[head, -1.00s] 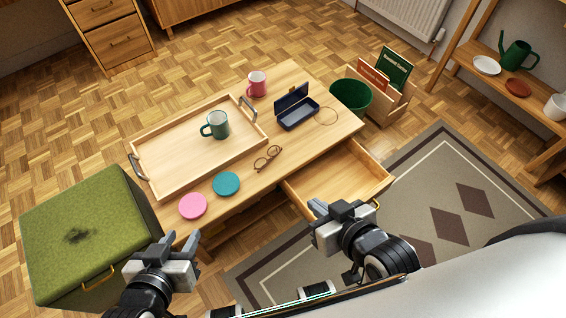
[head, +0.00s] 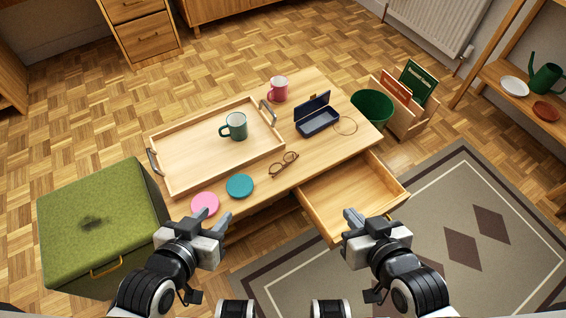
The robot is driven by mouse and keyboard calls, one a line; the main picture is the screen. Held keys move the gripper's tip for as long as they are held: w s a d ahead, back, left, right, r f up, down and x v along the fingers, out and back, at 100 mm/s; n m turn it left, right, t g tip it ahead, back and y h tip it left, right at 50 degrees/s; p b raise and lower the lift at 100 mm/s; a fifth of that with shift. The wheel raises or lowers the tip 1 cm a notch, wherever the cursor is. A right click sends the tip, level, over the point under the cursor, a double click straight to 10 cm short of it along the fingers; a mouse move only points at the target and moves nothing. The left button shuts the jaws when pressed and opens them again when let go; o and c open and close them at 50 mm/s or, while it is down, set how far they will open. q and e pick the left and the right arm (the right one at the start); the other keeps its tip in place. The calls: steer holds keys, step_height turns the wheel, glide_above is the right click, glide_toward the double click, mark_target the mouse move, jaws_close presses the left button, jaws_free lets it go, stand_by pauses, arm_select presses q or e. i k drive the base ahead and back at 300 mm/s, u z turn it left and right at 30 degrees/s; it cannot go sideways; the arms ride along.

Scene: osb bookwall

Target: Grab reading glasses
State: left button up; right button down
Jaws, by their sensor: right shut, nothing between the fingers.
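The reading glasses (head: 276,171), with thin brown frames, lie on the wooden table near its front edge, right of the teal coaster and left of the open drawer. My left gripper (head: 207,222) is open and empty in front of the table, near the pink coaster, apart from the glasses. My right gripper (head: 355,219) is shut and empty, by the open drawer's front.
A wooden tray (head: 190,166) holds a green mug (head: 234,126). The empty drawer (head: 350,195) juts forward. A green ottoman (head: 100,215) stands left.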

mark_target(275, 169)
steer(key=k, duration=1.25)
steer(key=z, duration=0.35)
steer(key=i, duration=0.75)
steer(key=u, duration=0.9)
steer(key=i, duration=0.9)
steer(key=u, duration=0.2)
